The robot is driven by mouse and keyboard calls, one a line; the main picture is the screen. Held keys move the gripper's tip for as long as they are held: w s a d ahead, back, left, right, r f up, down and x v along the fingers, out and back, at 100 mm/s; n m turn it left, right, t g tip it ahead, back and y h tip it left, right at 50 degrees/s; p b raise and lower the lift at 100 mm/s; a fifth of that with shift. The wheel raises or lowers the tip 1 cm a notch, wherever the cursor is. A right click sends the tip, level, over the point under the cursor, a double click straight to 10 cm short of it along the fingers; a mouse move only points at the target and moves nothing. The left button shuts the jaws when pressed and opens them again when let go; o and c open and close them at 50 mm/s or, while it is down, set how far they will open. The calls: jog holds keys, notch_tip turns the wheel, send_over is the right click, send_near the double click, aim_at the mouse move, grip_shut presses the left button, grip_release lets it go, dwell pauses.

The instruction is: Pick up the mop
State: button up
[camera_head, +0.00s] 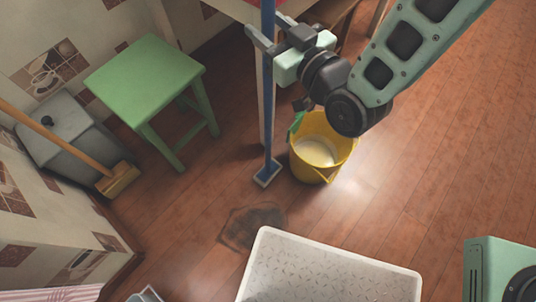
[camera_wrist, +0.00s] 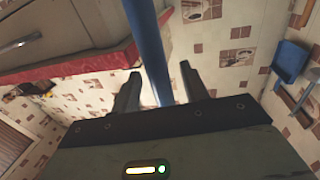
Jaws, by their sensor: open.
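The mop (camera_head: 267,120) stands upright, with a long blue pole and a small flat head (camera_head: 267,174) on the wooden floor. Its pole also shows in the wrist view (camera_wrist: 149,45), running up between the two fingers. The pole's upper end is out of the head view. My gripper (camera_head: 258,39) is at the upper part of the pole, with its fingers open on either side of it. In the wrist view, my gripper (camera_wrist: 160,76) shows gaps between the fingers and the pole.
A yellow bucket (camera_head: 306,165) stands just right of the mop head. A green stool (camera_head: 145,78) is to the left. A broom (camera_head: 72,145) leans by a grey bin (camera_head: 62,140). A dark stain (camera_head: 250,227) and a white tray (camera_head: 262,245) lie in front.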

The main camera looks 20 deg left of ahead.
jog(key=shift+w+a, duration=0.25)
jog(key=shift+a, duration=0.1)
grip_shut()
jog(key=shift+r, duration=0.1)
